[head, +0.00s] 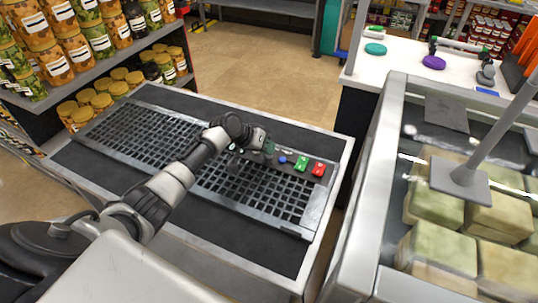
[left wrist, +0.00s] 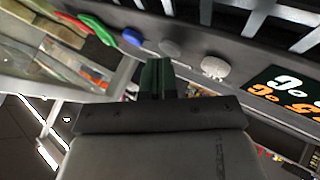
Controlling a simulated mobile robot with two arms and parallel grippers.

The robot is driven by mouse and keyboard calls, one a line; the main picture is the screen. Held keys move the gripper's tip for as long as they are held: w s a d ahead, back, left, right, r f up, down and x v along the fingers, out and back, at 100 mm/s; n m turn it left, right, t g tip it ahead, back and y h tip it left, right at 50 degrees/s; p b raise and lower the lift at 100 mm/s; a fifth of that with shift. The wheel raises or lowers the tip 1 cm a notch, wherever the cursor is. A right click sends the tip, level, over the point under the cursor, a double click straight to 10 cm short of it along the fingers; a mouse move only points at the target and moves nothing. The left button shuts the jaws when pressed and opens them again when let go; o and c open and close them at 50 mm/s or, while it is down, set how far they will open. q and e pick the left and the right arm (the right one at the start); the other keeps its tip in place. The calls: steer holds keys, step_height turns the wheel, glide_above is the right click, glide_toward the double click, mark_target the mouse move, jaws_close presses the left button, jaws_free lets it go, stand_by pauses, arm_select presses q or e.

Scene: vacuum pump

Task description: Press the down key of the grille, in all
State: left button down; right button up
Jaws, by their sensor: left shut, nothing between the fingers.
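The dark slatted grille (head: 130,133) lies on top of a counter. The left wrist view shows the green key (left wrist: 98,28), the blue knob (left wrist: 131,36) and two grey knobs (left wrist: 215,67). I cannot tell which is the down key. My left gripper (head: 268,151) is shut and empty by the knob row, left of the blue knob. Its fingertips also show in the left wrist view (left wrist: 158,68), near the knobs; contact is unclear. My right gripper is not in view.
A glass-topped case (head: 392,150) with pale blocks stands to the right, across a narrow gap. Shelves of jars (head: 90,65) stand at the back left. The floor (head: 260,60) beyond is clear.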

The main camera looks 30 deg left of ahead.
arm_select(q)
steer(key=shift+r, duration=0.1)
steer(key=shift+r+p, duration=0.65)
steer(key=shift+p, duration=0.05)
step_height(320, 180, up, 5)
steer(key=p, duration=0.4)
steer(key=shift+r, duration=0.1)
stand_by(0.4)
stand_by(0.5)
